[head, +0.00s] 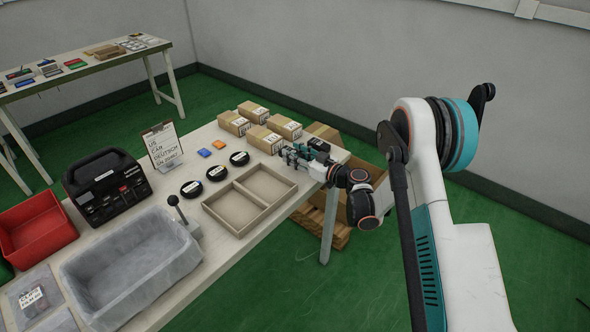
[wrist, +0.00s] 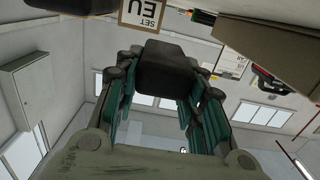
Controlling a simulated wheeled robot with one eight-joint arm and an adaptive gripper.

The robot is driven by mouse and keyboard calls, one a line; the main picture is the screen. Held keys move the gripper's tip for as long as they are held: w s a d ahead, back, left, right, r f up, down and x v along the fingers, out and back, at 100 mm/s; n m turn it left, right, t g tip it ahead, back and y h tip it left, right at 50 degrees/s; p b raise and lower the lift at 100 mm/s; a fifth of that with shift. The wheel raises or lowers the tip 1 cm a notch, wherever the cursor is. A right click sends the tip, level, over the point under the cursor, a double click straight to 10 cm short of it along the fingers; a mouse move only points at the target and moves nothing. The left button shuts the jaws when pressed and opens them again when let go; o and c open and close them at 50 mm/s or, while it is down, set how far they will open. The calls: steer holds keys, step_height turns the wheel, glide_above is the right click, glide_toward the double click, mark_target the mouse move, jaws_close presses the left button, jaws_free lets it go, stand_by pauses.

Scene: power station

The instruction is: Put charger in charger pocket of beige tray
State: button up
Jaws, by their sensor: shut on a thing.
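My gripper (head: 299,156) is at the far right end of the table, reaching left beside the cardboard boxes. In the wrist view, my gripper (wrist: 168,92) is shut on a black blocky charger (wrist: 175,68), with a teal-padded finger on each side. In the head view the charger is small and hard to tell from the fingers. The beige tray (head: 237,209) lies on the table to the left of and nearer than my gripper. It has two open compartments split by a divider, both looking empty. I cannot read any pocket label.
Several labelled cardboard boxes (head: 267,139) stand behind the tray. Black round discs (head: 216,173) and orange and blue blocks (head: 204,152) lie left of them. A sign (head: 162,147), a black case (head: 106,187), a grey bin (head: 130,268) and a red bin (head: 37,229) are further left.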

mark_target(295, 171)
steer(key=shift+f+b, duration=0.8)
steer(key=shift+f, duration=1.5)
steer(key=shift+f, duration=0.15)
steer(key=o, duration=1.2)
steer(key=shift+f, duration=0.1)
